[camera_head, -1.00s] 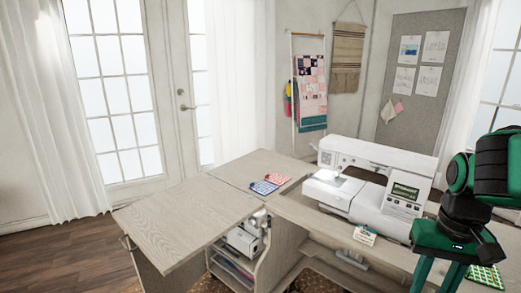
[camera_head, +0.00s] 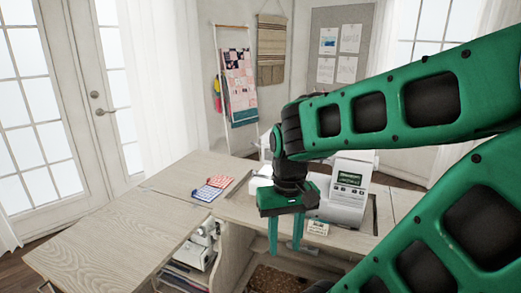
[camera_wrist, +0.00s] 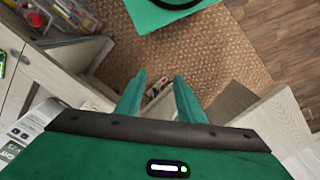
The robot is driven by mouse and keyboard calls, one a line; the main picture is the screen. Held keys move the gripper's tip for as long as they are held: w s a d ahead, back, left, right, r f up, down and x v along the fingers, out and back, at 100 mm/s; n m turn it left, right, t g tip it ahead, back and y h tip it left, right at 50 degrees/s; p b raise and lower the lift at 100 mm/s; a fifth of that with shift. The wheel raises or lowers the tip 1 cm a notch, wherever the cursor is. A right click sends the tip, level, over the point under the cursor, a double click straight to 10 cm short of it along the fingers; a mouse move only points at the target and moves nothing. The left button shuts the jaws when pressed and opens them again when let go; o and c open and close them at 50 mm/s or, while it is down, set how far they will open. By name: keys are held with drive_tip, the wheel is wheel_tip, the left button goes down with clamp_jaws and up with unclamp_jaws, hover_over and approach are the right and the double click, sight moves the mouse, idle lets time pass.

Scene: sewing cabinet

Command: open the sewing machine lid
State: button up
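The white sewing machine (camera_head: 345,208) sits in the cabinet top (camera_head: 235,212), with its screen side showing to the right of my gripper in the head view. My arm hides most of its upper and middle parts, so I cannot tell the state of its lid. My gripper (camera_head: 285,240) hangs pointing down in front of the machine, its two fingers apart. In the wrist view my gripper (camera_wrist: 157,95) is also open, with nothing held between the fingertips.
Red and blue fabric pieces (camera_head: 211,188) lie on the cabinet top. A wooden leaf (camera_head: 105,250) extends to the left. A woven rug (camera_wrist: 180,55) covers the floor below my gripper.

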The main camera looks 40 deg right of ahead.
sight(268, 146)
drive_tip(key=shift+o, duration=1.2)
drive_tip(key=shift+s+d+r+m, duration=0.1)
drive_tip(key=shift+s+d+m, duration=0.2)
drive_tip(key=shift+d, duration=0.25)
drive_tip(key=w+d+f+m+h, duration=0.1)
drive_tip(key=w+d+m+h, duration=0.35)
drive_tip(key=w+d, duration=0.45)
drive_tip(key=w+d+f+m+h, duration=0.1)
drive_tip(key=w+d+m+h, duration=0.4)
drive_tip(key=d, duration=0.6)
drive_tip(key=w+r+n+t+h, duration=0.2)
drive_tip(key=w+r+t+h, duration=0.15)
drive_tip(key=w, duration=0.55)
drive_tip(key=w+r+n+t+h, duration=0.1)
drive_tip(key=w+r+t+h, duration=0.25)
drive_tip(key=w, duration=0.55)
drive_tip(key=x, duration=0.6)
drive_tip(key=f+x, duration=0.1)
drive_tip(key=x, duration=0.3)
drive_tip(key=shift+w, duration=0.15)
drive_tip(key=shift+c, duration=0.3)
